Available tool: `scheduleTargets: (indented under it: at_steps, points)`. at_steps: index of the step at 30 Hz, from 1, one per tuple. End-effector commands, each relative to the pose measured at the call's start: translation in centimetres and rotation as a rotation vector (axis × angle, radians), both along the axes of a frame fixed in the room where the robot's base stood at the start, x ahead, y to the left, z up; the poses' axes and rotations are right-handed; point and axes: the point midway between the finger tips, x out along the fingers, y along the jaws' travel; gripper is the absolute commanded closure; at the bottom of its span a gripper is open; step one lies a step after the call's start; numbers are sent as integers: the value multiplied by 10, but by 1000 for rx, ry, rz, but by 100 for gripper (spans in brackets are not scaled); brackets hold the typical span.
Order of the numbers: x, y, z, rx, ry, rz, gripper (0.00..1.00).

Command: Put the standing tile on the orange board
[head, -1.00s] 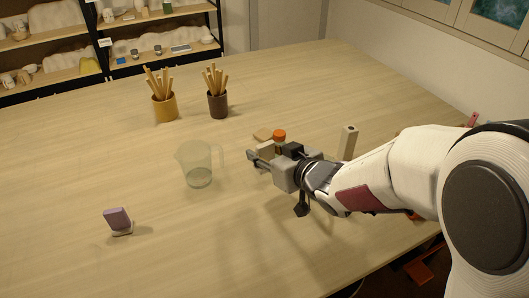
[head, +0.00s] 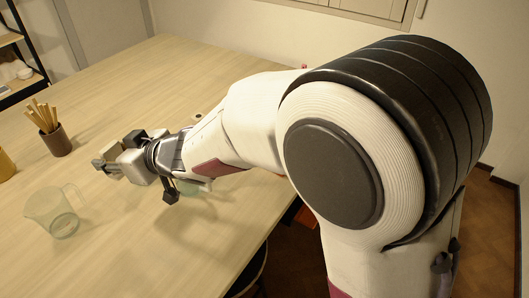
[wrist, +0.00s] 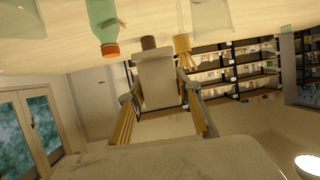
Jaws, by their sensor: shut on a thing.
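My gripper (wrist: 158,90) is shut on a plain grey-beige slab (wrist: 158,70), which shows between the two fingers in the wrist view. In the head view my gripper (head: 108,164) is above the table, right of and beyond the clear jug (head: 50,214). There the slab cannot be told apart from the fingers. The purple tile in its small stand was at the left in the earlier head view; it is out of the current head view.
A dark cup of sticks (head: 55,142) stands beyond the jug. A green bottle with an orange cap (wrist: 109,49) shows in the wrist view, where the scene is upside down. Part of a pale green object (head: 187,187) shows under my arm.

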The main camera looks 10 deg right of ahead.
Motion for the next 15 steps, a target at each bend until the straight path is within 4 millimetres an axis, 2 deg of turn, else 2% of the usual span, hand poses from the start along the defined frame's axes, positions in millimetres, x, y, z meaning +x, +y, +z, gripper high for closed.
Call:
scheduleTargets:
  at_steps: [3, 11, 15]
  points:
    - [0, 0, 15, 0, -4, 0, 91]
    - [26, -39, 12, 0, -3, -62, 91]
    - [43, -67, 12, 1, -4, -105, 91]
